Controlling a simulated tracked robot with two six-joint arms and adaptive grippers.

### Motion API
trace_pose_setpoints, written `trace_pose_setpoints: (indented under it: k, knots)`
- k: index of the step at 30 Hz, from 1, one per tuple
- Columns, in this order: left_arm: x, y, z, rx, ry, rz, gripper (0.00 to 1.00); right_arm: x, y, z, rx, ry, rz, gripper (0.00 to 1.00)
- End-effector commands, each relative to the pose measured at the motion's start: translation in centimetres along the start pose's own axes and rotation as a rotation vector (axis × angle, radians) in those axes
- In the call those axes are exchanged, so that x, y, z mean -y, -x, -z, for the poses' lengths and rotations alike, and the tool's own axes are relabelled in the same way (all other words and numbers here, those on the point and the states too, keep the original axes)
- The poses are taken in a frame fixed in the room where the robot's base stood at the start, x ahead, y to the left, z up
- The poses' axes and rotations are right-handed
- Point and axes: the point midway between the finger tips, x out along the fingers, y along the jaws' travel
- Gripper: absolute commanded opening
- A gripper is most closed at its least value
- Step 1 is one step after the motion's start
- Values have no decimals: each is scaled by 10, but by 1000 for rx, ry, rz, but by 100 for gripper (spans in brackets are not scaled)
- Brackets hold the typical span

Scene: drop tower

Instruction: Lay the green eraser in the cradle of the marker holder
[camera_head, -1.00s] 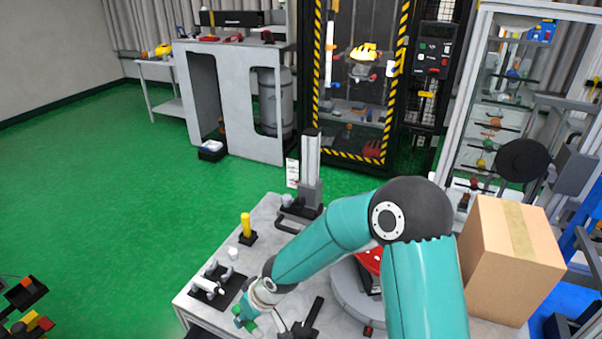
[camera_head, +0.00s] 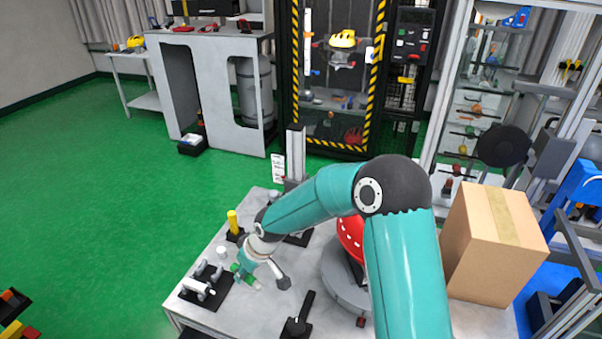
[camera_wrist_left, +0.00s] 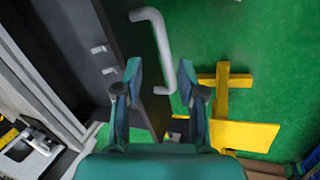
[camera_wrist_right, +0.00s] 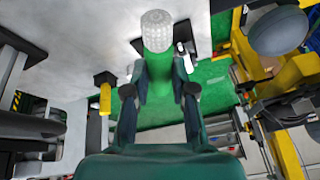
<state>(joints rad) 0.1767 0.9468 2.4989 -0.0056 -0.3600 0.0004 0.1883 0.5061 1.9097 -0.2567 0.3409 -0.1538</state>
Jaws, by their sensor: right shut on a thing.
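The green eraser shows in the right wrist view (camera_wrist_right: 160,70) as a green cylinder with a pale, knobbly end. My right gripper (camera_wrist_right: 158,80) is shut on it. In the head view the right gripper (camera_head: 245,268) is over the table, just right of the marker holder, with a bit of green eraser (camera_head: 235,268) showing. The marker holder (camera_head: 220,293) is a black base with pale grey uprights and a white marker lying across it. Its cradle is too small to make out. My left gripper (camera_wrist_left: 160,80) is open and empty in the left wrist view, before a dark panel with a grey handle.
A yellow post (camera_head: 232,222) on a black base and a small white cylinder (camera_head: 222,251) stand behind the holder. A black-handled tool (camera_head: 300,318) lies to the right. A red dome (camera_head: 351,237) on a round base and a cardboard box (camera_head: 492,245) stand further right.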

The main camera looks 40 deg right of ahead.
Motion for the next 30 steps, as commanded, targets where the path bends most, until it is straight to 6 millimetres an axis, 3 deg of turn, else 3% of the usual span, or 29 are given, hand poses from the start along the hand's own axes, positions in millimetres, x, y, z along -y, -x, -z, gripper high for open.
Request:
trace_pose_setpoints:
  k: [1,6,9,13,20,30]
  knots:
    - [-4,10,0,0,0,0,40,-24,16,16,-5,20,-23,0]
    - [-10,28,0,-1,0,0,40,-101,65,51,1,149,-85,0]
    - [-13,37,0,-1,0,0,40,-141,96,64,1,229,-115,0]
    - [-16,45,0,-1,0,0,40,-179,132,72,-3,322,-143,0]
    - [-18,50,0,0,0,0,40,-209,162,76,-10,413,-161,0]
    - [-18,49,0,0,0,0,40,-212,149,71,-9,422,-159,0]
